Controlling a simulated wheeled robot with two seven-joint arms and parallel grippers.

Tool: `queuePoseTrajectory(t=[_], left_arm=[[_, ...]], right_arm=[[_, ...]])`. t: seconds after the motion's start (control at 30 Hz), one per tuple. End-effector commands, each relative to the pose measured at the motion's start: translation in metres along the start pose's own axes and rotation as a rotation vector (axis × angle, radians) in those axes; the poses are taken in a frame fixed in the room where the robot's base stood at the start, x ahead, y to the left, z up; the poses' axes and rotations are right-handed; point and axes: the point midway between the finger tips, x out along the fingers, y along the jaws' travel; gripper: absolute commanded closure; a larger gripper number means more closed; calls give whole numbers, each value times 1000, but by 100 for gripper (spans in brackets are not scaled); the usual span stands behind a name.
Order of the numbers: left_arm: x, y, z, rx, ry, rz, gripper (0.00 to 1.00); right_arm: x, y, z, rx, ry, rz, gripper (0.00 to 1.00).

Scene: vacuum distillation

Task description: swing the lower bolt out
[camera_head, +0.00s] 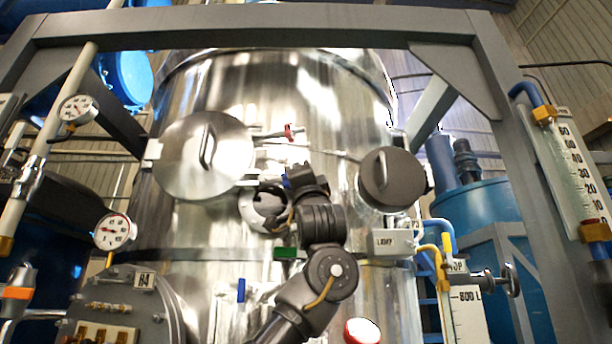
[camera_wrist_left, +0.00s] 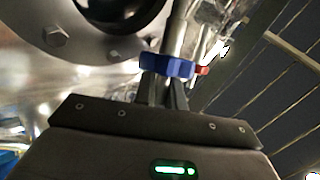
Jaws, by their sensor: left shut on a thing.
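The lower bolt, with a blue knob (camera_head: 286,182), is at the right edge of the round steel hatch (camera_head: 190,172) in the head view. In the left wrist view the blue knob (camera_wrist_left: 167,66) sits at the fingertips on a metal rod. My left gripper (camera_wrist_left: 166,90) is shut on this knob; in the head view, my left gripper (camera_head: 297,180) partly hides it. The upper bolt, with a red knob (camera_head: 288,131), sticks out above it, and its red knob (camera_wrist_left: 203,70) also shows in the wrist view. My right gripper is not in view.
A round flanged port (camera_head: 258,207) lies just below the hatch, close to my gripper. A dark round cover (camera_head: 387,177) is to the right, above a lamp box (camera_head: 393,242). A grey frame (camera_head: 250,30) surrounds the steel vessel (camera_head: 325,100).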

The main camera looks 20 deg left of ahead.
Motion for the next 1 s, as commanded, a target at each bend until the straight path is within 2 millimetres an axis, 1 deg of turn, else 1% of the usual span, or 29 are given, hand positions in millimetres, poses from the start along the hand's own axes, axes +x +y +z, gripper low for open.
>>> queuePoseTrajectory(t=[0.23, 0.27, 0.4, 0.63, 0.73, 0.87, 1.0], left_arm=[[1, -2, -1, -1, 2, -2, 100], [1, -2, -1, -1, 2, -2, 85], [1, -2, -1, -2, 2, -2, 67], [0, -1, -1, -2, 1, -1, 67], [-4, 0, -1, -3, 2, -1, 67], [-22, 3, 0, -4, 3, -2, 67], [-51, 4, 1, -4, 4, -2, 67]], right_arm=[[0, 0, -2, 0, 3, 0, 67], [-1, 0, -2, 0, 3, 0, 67], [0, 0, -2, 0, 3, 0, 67], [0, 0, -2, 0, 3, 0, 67], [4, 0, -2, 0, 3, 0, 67], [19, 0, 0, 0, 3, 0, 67], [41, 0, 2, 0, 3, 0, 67]])
